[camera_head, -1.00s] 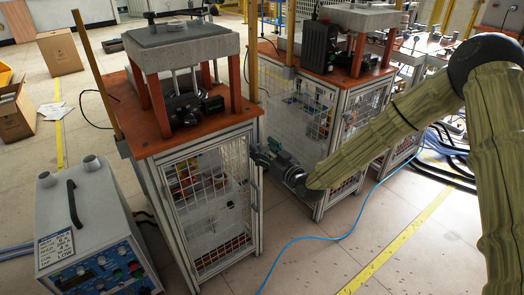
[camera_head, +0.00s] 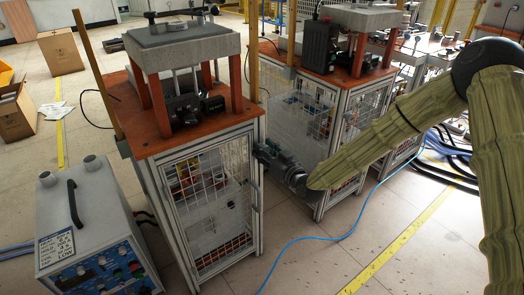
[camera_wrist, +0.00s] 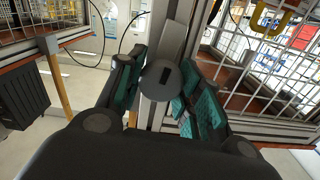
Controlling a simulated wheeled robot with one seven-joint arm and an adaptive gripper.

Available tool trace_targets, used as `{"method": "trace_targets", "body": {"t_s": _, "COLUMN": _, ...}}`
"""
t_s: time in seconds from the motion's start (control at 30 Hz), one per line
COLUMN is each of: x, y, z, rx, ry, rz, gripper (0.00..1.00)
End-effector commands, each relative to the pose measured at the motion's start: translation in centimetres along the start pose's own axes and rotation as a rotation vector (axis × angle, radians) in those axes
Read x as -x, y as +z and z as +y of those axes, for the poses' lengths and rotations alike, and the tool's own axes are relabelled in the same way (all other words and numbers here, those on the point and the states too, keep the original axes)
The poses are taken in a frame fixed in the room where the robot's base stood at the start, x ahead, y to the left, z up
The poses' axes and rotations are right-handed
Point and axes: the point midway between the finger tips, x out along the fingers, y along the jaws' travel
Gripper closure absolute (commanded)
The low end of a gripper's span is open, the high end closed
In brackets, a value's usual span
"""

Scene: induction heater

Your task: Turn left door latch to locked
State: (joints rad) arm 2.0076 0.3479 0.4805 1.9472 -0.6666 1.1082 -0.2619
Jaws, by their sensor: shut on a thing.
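The left cabinet (camera_head: 147,171) has an orange top and a wire mesh door (camera_head: 205,205) that appears closed. My gripper (camera_head: 262,152) is at the right edge of that door's frame, at upper-middle height. In the wrist view my gripper (camera_wrist: 158,95) has its teal-padded fingers on either side of the door latch (camera_wrist: 162,79), and it is shut on it. The latch has a dark round hub with a slot and a grey lever pointing up and slightly right in that view. In the head view the latch is hidden behind my gripper.
A second cabinet (camera_head: 335,150) with mesh sides stands behind and right of my gripper. A grey control unit (camera_head: 75,215) stands front left. A blue hose (camera_head: 320,238) lies on the floor. The floor in front of the second cabinet is otherwise mostly clear.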

Motion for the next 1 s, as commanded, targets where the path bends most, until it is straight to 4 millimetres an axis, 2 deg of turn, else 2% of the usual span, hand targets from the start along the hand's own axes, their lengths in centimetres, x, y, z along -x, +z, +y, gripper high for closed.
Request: {"method": "trace_targets", "body": {"t_s": 1.0, "x": 0.17, "y": 0.42, "z": 0.45, "rx": -0.936, "ry": 0.002, "rz": 0.0, "gripper": 0.88}}
